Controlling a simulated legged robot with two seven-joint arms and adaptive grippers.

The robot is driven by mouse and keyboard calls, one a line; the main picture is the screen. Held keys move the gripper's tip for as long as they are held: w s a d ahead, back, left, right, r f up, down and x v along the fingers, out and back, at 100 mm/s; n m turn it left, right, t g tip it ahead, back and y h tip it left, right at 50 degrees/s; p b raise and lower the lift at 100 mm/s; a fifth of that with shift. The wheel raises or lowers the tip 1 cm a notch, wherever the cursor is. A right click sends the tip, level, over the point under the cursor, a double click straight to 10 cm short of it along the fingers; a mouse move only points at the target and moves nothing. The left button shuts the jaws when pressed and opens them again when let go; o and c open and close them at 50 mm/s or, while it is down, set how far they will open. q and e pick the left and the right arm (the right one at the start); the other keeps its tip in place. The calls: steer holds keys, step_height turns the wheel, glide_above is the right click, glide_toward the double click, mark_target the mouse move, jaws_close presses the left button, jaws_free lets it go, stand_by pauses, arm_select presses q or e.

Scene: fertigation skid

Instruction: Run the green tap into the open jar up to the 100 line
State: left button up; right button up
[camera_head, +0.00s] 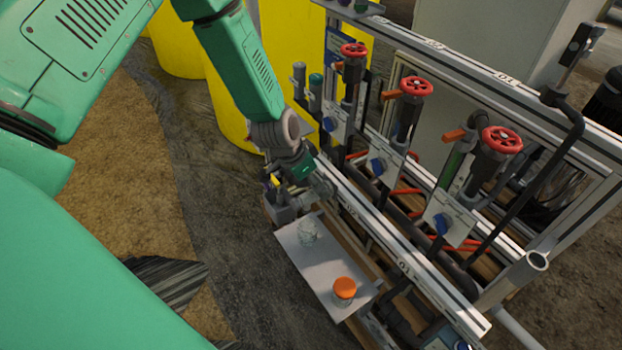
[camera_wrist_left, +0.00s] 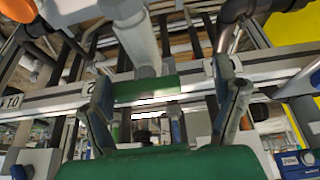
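A clear open jar (camera_head: 308,232) stands on a white tray (camera_head: 318,268). A jar with an orange lid (camera_head: 344,290) stands closer on the same tray. My left gripper (camera_head: 322,190) is just beyond the clear jar, low by the front rail. In the left wrist view its fingers (camera_wrist_left: 165,105) are apart. A green bar (camera_wrist_left: 145,89), which looks like the green tap's handle, shows between them below a grey pipe. I cannot tell whether the fingers touch it. The tap's outlet and the jar's fill lines cannot be made out. My right gripper is not in view.
The skid's front rail (camera_head: 395,258) runs past the tray. Red handwheels (camera_head: 415,86) and blue-knobbed panels (camera_head: 440,222) crowd the area behind it. Yellow tanks (camera_head: 228,110) stand at the back. The ground left of the tray is open.

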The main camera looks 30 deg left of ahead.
arm_select(q)
steer(key=shift+d+r, duration=0.1)
steer(key=shift+d, duration=0.15)
steer(key=shift+d+r, duration=0.25)
steer(key=shift+d, duration=0.55)
steer(key=c, duration=1.2)
steer(key=shift+d, duration=0.25)
steer(key=shift+c, duration=0.2)
steer(key=shift+a, duration=0.5)
steer(key=n+y+p, duration=0.1)
steer(key=n+p, duration=0.1)
steer(key=shift+s+a+n, duration=0.1)
steer(key=shift+n, duration=0.2)
steer(key=shift+n+y, duration=0.3)
steer(key=shift+n, duration=0.1)
steer(key=shift+d+f, duration=0.1)
steer(key=shift+d, duration=0.15)
steer(key=shift+a+n+p, duration=0.1)
steer(key=shift+n+p, duration=0.2)
steer(key=shift+a+n+y+p, duration=0.2)
steer(key=shift+n+y+p, duration=0.4)
steer(key=shift+n, duration=0.4)
steer(key=shift+d, duration=0.15)
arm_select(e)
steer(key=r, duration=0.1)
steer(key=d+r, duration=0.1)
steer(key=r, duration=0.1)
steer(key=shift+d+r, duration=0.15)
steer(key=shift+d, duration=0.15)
